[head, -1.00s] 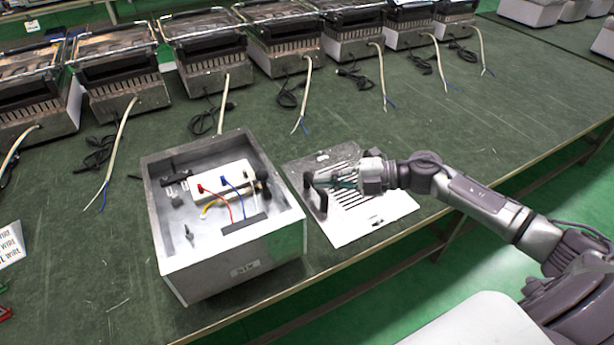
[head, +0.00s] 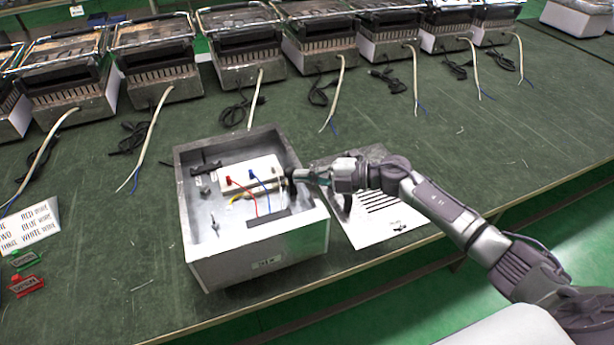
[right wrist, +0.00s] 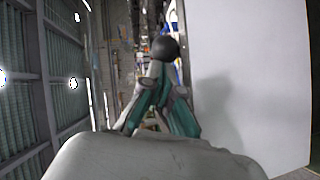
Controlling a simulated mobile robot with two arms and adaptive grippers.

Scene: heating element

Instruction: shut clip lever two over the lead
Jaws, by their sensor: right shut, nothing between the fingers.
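The open metal box (head: 311,229) holds a white terminal block (head: 262,163) with a red clip (head: 228,181) and a blue clip (head: 251,174), each with a wire of its own colour running from it. Whether the clip levers are up or down is too small to tell. My right gripper (head: 299,175) is shut at the right end of the block, to the right of the blue clip. In the right wrist view, its fingers (right wrist: 158,88) come together just below a black ball (right wrist: 165,48); contact cannot be told. My left gripper is out of view.
A pale slotted plate (head: 375,228) lies on the green table, right of the box and under my right arm. A row of metal appliances with loose cables (head: 333,98) stands behind. A wire-colour card (head: 33,228) and small red and green pieces (head: 27,284) lie at left.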

